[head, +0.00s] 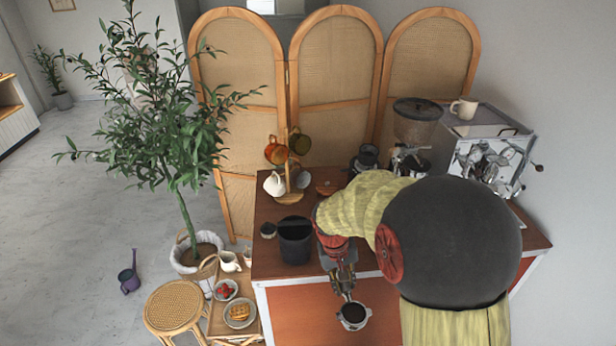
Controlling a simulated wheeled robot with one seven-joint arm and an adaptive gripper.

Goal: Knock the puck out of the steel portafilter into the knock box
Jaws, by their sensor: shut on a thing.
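The steel portafilter (341,325) hangs past the cart's front edge, its round basket toward the bottom of the head view. The basket faces up, and a dark puck (354,312) shows inside its steel rim. My gripper (343,282) is shut on the portafilter's handle, which the fingers mostly hide. The knock box (296,248) is a black round bin with a dark bar across its open top. It stands on the cart top, up and left of my gripper, apart from the portafilter.
The wooden cart top (262,208) also bears a mug tree (290,180) with several cups, a small dark-topped jar (268,230), a grinder (414,125) and an espresso machine (487,160). My arm covers the right part. A stool (177,306) and snack table stand left.

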